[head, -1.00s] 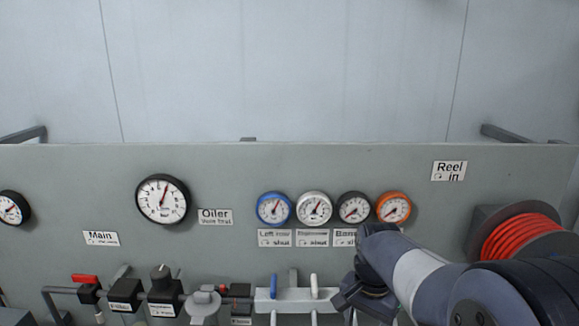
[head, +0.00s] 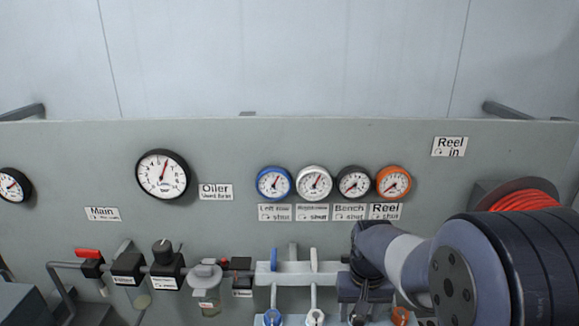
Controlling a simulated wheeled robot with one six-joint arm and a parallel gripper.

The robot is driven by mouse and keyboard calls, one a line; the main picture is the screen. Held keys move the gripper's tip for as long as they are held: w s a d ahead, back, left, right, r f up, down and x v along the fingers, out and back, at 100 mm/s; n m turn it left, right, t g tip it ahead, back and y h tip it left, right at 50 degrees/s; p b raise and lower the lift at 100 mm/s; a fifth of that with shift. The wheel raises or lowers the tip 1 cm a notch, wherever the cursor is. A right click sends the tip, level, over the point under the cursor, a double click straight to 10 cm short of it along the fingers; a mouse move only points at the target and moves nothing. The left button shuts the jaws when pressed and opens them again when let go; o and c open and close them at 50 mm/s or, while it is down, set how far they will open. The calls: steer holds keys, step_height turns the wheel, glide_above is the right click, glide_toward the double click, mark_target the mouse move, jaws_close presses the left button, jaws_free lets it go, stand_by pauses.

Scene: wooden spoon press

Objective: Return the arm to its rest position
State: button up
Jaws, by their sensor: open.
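My arm reaches in from the lower right, with its large dark elbow close to the camera and a pale link leading to the wrist. My gripper (head: 361,305) points down in front of the manifold, below the Bench and Reel gauges. It is small and partly dark against the parts behind it; its jaws are open, and I see nothing held in them. I cannot tell whether it touches anything. The manifold (head: 290,279) carries a blue lever (head: 273,259) and a white lever (head: 314,260), both upright, left of my gripper.
The grey panel (head: 330,140) holds a large gauge (head: 162,174), a row of several coloured gauges and labels. A red-handled main valve (head: 88,253) and an oiler bowl (head: 206,283) are lower left. A red hose reel (head: 525,199) is behind my arm at right. The space above the panel is clear.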

steer(key=n, duration=0.6)
step_height(320, 180, up, 10)
steer(key=shift+f+b, duration=0.25)
steer(key=shift+b, duration=0.05)
steer(key=shift+r, duration=0.1)
